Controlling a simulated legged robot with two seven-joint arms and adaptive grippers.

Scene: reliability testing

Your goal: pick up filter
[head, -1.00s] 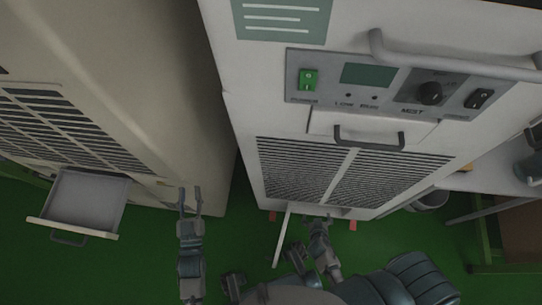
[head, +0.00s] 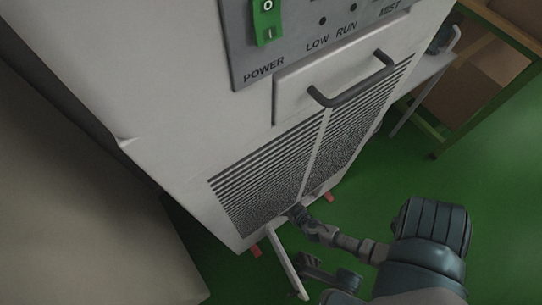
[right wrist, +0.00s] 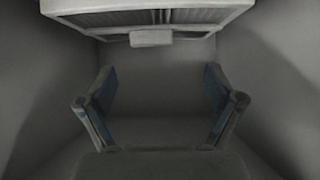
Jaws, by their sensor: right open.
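In the right wrist view, a filter (right wrist: 100,18) with a pale frame and dark pleats lies across the top of the picture. A small pale tab (right wrist: 150,38) sticks out from its near edge. My right gripper (right wrist: 160,80) is open and empty, with its two fingers spread below the filter and apart from it. In the head view, my right gripper (head: 296,213) is at the low opening under the machine's (head: 165,130) grille, and its fingertips are mostly hidden. The filter does not show in the head view. My left gripper is out of view.
A thin flap (head: 288,262) hangs open at the machine's base, left of my right arm. Grey walls (right wrist: 280,80) enclose the right gripper closely. A green-framed table (head: 475,95) stands at the right. The green floor (head: 490,180) is clear there.

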